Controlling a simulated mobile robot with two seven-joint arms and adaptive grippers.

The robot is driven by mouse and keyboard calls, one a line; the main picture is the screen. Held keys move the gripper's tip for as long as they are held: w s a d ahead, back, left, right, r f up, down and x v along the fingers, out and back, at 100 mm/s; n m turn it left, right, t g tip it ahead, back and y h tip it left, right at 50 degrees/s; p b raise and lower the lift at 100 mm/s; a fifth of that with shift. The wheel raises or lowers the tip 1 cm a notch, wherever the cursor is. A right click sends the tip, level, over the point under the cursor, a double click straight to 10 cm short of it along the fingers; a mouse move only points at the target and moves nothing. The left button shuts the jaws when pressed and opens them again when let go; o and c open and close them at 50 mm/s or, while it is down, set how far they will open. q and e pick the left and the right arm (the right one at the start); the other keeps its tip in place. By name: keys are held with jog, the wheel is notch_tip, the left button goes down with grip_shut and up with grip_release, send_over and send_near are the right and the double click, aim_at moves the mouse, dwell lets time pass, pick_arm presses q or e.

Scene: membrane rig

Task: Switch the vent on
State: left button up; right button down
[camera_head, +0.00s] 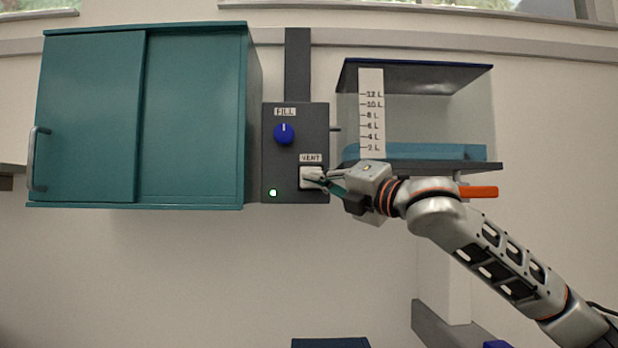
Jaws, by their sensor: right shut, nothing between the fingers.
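A dark grey control panel (294,107) is fixed to the wall between the teal cabinet and the clear tank. It carries a white rocker switch (312,174) under a VENT label (311,158). A green light (273,193) glows at the panel's lower left. My right gripper (319,178) is shut and empty, with its fingertips at the vent switch, seemingly touching it. The fingers cover part of the switch's right and lower side, so its tilt is hard to tell. My left gripper is not in view.
A blue FILL knob (284,134) sits above the switch, its mark pointing up. The clear tank (437,118) with a litre scale (371,110) and low blue water is at the right, above my arm. An orange handle (479,192) is beneath it. A teal cabinet (90,118) stands left.

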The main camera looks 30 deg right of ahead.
jog(key=s+a, duration=0.1)
jog(key=s, duration=0.1)
jog(key=s+a, duration=0.1)
jog(key=s, duration=0.1)
jog(key=shift+a, duration=0.2)
dwell(0.6)
